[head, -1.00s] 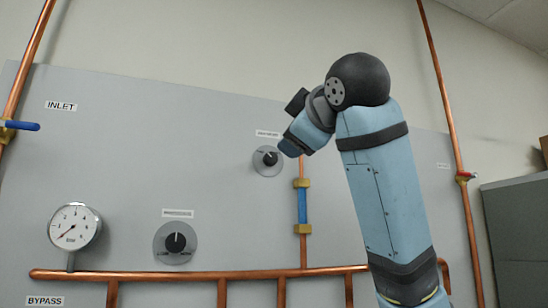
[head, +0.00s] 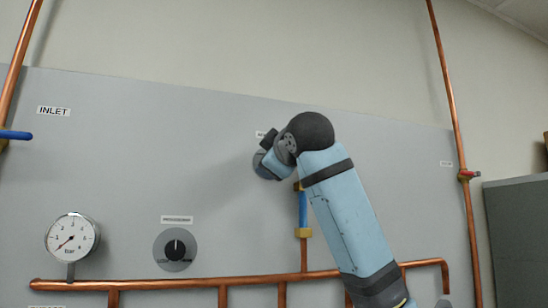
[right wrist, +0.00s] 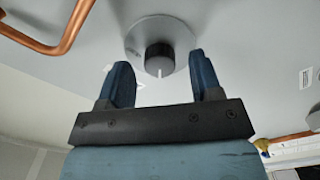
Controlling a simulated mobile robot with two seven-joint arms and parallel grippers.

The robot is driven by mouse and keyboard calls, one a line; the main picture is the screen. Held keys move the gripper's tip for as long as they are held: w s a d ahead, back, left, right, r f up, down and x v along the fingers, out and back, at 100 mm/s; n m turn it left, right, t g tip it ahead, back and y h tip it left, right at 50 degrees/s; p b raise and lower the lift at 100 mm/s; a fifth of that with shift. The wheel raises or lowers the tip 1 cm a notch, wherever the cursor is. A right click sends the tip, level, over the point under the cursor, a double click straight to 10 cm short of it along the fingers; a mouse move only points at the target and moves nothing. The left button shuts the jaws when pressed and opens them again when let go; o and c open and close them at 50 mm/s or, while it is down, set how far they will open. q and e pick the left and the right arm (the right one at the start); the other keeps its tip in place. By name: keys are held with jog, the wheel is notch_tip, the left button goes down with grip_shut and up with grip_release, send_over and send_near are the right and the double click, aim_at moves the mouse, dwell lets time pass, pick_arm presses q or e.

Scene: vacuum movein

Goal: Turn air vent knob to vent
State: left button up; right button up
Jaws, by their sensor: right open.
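A black knob (right wrist: 160,58) on a round grey dial plate (right wrist: 183,36) shows in the right wrist view, its white pointer line pointing down in that picture. My right gripper (right wrist: 160,74) is open, with one blue finger on each side of the knob in the picture; I see no contact. In the head view my right gripper (head: 268,163) is at the upper dial plate (head: 257,158) on the grey panel and hides its knob. A second black knob (head: 176,250) sits lower left, its pointer up. The dial labels are too small to read. My left gripper is not in view.
A pressure gauge (head: 72,237) is at lower left. A copper pipe (head: 190,282) runs along the panel's bottom, and a blue-sleeved pipe (head: 303,210) stands below the upper dial. A blue valve handle (head: 14,135) is at far left, a red one (head: 469,174) at right.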

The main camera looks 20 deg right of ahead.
jog(key=shift+a, duration=0.1)
jog(key=c, duration=0.9)
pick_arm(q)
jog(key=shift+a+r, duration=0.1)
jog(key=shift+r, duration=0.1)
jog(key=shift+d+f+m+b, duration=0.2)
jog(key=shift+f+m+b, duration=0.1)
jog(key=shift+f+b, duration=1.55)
pick_arm(e)
jog(key=shift+d+m, duration=0.2)
jog(key=shift+m, duration=8.7)
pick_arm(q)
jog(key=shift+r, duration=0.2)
